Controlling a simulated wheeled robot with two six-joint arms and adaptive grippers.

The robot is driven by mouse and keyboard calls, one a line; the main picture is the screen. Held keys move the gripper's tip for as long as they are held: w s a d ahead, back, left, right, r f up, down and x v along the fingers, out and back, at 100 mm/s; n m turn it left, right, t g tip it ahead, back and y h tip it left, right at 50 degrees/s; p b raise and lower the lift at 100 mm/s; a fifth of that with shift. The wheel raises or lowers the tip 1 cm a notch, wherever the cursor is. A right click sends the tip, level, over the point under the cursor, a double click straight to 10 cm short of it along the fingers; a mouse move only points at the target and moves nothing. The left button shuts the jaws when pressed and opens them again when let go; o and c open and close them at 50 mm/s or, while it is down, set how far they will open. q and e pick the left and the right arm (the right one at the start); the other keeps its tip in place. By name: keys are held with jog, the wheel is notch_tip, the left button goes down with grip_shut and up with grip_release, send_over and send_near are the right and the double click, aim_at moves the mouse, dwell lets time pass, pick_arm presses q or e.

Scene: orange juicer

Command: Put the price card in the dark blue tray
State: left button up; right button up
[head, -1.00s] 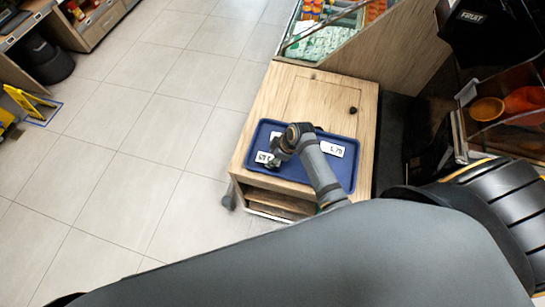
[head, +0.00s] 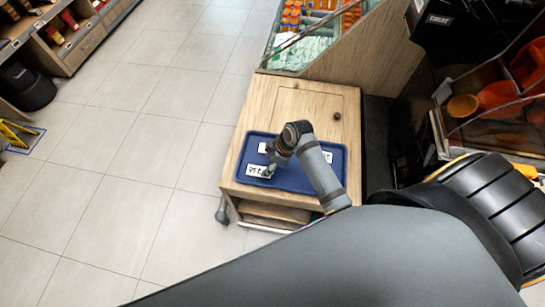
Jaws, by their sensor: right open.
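The dark blue tray (head: 221,0) is not at the picture's edge but lies on a wooden cabinet; its bare right part (head: 338,175) shows beside my arm. Three white price cards lie within its outline: one at the front left (head: 257,171), one behind it (head: 264,148), and one at the right (head: 327,157), mostly hidden by my arm. My right gripper (head: 270,163) is open above the tray's left part, close to the front left card. Whether it touches that card is unclear. My left gripper is out of view.
The wooden cabinet (head: 290,100) has a bare top behind the tray and a dark knob (head: 337,116). A glass-sided produce display (head: 300,45) stands behind it. Orange bowls (head: 463,106) sit at the right.

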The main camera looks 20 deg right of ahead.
jog(key=v, duration=0.6)
jog(key=shift+f, duration=0.1)
